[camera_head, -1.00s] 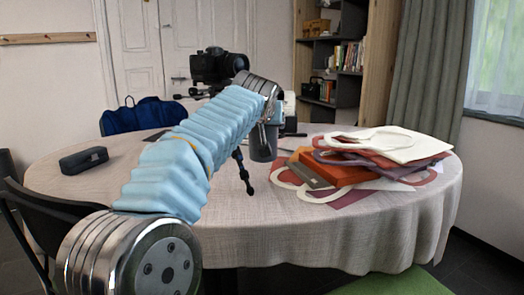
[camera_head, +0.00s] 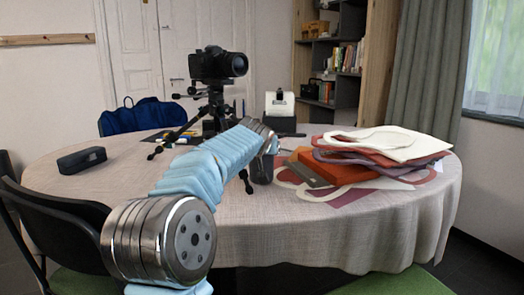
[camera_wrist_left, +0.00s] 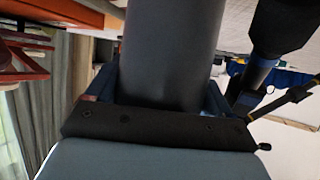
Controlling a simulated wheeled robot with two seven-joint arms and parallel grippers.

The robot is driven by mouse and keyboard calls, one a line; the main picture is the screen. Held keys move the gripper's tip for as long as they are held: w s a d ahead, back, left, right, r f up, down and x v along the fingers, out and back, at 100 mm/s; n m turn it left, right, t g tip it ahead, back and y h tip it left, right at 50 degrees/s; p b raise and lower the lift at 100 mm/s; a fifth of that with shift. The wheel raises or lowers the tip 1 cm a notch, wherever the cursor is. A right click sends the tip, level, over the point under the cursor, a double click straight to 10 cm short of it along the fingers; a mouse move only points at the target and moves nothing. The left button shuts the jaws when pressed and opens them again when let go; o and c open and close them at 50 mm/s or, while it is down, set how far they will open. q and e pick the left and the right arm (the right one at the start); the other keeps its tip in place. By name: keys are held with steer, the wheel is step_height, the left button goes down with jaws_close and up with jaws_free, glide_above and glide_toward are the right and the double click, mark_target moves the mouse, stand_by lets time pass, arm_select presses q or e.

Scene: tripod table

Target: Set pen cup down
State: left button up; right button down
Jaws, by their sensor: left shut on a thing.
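The pen cup is a dark grey cylinder (camera_head: 262,172), partly hidden behind my left wrist in the head view. It fills the middle of the left wrist view (camera_wrist_left: 170,50), between the two fingers. My left gripper (camera_head: 268,148) is shut on it; the fingers also show in the left wrist view (camera_wrist_left: 155,98). The cup is at the table's middle, just left of the pile of bags, and looks about upright. I cannot tell whether its base touches the cloth. My right gripper is not in view.
A camera on a small tripod (camera_head: 215,68) stands behind my arm. Stacked bags and an orange box (camera_head: 340,172) lie to the right. A dark case (camera_head: 82,160) lies at left. The tablecloth (camera_head: 300,228) is bare toward the front edge.

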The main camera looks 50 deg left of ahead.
arm_select(q)
steer(key=shift+f+b, duration=0.2)
steer(key=shift+b, duration=0.1)
steer(key=o, duration=1.4)
steer(key=shift+r, duration=0.1)
steer(key=shift+r+p, duration=0.15)
steer(key=shift+p, duration=0.15)
steer(key=v, duration=1.2)
